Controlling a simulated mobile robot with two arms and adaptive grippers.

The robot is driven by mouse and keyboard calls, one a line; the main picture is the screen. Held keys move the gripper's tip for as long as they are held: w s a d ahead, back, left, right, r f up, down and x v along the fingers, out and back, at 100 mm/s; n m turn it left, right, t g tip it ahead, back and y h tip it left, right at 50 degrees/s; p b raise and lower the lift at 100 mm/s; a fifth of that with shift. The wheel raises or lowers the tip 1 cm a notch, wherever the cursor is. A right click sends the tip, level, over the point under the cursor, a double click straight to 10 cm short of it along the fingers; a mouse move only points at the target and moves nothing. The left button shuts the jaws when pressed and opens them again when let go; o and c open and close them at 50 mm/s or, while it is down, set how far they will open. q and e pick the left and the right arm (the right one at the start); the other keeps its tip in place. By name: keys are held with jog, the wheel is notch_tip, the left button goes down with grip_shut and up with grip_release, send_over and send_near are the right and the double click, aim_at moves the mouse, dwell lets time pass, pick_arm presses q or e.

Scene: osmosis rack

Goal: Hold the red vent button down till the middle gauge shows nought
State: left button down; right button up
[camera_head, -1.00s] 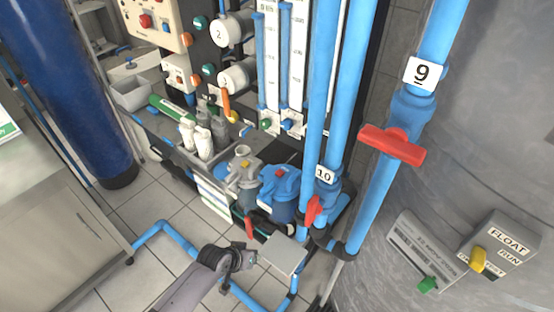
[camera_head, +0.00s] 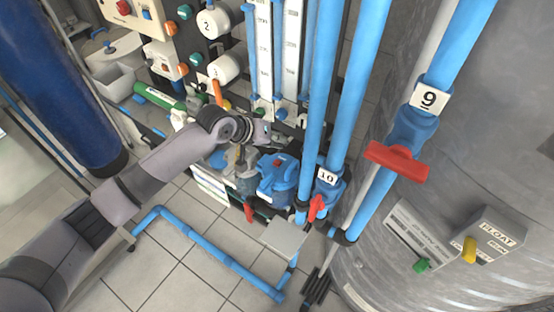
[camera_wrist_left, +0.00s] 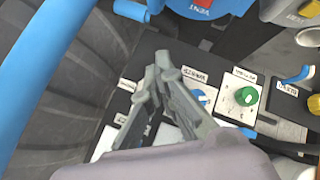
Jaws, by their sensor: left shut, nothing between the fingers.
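A red button (camera_head: 280,162) sits on top of a blue housing (camera_head: 275,185) low in the middle of the head view. In the left wrist view the red button (camera_wrist_left: 207,4) is at the top edge, cut off, with the word VENT beside it on blue. My left gripper (camera_head: 268,136) is just above and behind the button in the head view, apart from it. In the left wrist view its fingers (camera_wrist_left: 158,68) are together and empty, below the button. White round gauge-like parts, one marked 2 (camera_head: 213,23), stand on the panel; no reading is legible. My right gripper is out of view.
Blue upright pipes with tags 10 (camera_head: 327,176) and 9 (camera_head: 429,98) and a red valve handle (camera_head: 397,162) stand to the right. In the left wrist view a green knob (camera_wrist_left: 246,96) is close to the fingers. Tiled floor (camera_head: 190,255) is mostly clear apart from a blue pipe.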

pick_arm(q)
jog(key=shift+w+a+r, duration=0.25)
jog(key=shift+w, duration=0.25)
jog(key=shift+w+a+r, duration=0.2)
jog(key=shift+w+a, duration=0.05)
jog(key=shift+w, duration=0.25)
jog(key=shift+s, duration=0.1)
jog(key=b, duration=0.8)
send_over(275, 161)
notch_tip(275, 161, down, 7)
jog(key=shift+f, duration=0.85)
jog(key=shift+f, duration=0.45)
